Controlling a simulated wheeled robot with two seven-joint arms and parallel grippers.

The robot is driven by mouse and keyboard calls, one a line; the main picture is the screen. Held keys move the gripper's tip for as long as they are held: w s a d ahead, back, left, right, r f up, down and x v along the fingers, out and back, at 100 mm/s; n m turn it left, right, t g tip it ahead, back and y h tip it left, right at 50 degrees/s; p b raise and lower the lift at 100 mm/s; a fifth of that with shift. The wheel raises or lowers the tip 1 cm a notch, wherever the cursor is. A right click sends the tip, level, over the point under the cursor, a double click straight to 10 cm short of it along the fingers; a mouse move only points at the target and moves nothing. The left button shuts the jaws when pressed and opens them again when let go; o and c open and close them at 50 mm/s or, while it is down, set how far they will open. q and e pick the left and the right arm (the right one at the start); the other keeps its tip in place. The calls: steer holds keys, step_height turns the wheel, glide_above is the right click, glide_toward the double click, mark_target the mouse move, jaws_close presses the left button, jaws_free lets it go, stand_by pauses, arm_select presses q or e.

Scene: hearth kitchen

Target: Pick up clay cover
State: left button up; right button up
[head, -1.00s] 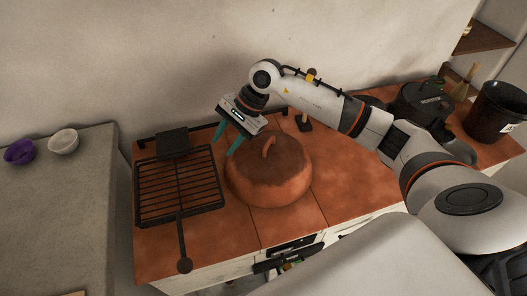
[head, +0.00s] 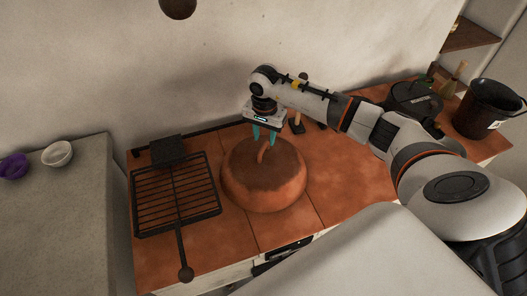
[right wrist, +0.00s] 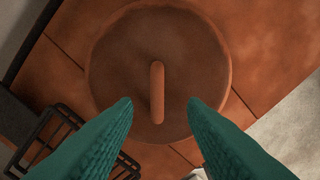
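The clay cover (head: 262,185) is a round, reddish-brown dome with a darker top, resting on the terracotta-tiled counter. Its upright loop handle (head: 262,151) stands at the top. In the right wrist view the cover (right wrist: 200,60) fills the middle and its handle (right wrist: 157,92) is a narrow vertical bar. My right gripper (head: 264,142) points down above the cover at the handle. Its green fingers (right wrist: 159,103) are wide apart on either side of the handle, with nothing between them held. Whether the fingertips reach down to handle height is hard to tell. My left gripper is not in view.
A black grill rack (head: 175,195) with a long handle lies left of the cover. A black pot (head: 415,103) and a dark bucket (head: 487,108) stand at the right. A grey counter (head: 65,215) at far left holds a white bowl (head: 58,153) and a purple bowl (head: 12,166).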

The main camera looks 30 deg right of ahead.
mark_target(264, 147)
steer(key=shift+w+a+f+p, duration=0.15)
steer(key=shift+f+p, duration=0.35)
steer(key=shift+f, duration=1.45)
jaws_close()
steer(key=shift+r, duration=0.15)
